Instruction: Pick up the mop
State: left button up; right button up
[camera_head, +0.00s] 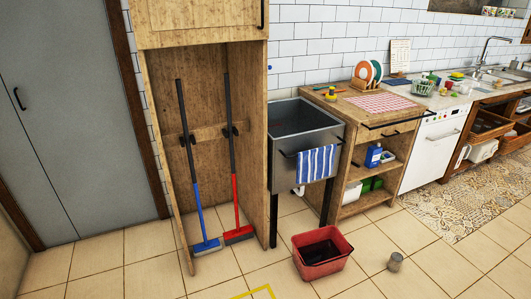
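Two long-handled floor tools stand upright, leaning slightly, in a tall open wooden cabinet (258,120). The left one (199,205) has a black upper handle, a blue lower shaft and a flat blue and grey head on the floor. The right one (236,200) has a black upper handle, a red lower shaft and a red and dark head. Both handles pass dark clips on a wooden crossbar (208,133). I cannot tell for sure which tool is the mop. Neither of my grippers is in view.
A metal sink (318,149) with a striped towel (317,163) stands right of the cabinet. The floor before the cabinet is mostly clear. A grey door (75,110) is at left.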

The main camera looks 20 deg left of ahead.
aim_at(207, 247)
jog(key=i+j+z, duration=0.2)
jog(key=i+j, duration=1.4)
jog(key=i+u, duration=0.1)
jog(key=i, duration=0.15)
jog(key=l+u, duration=0.15)
jog(key=u, duration=0.45)
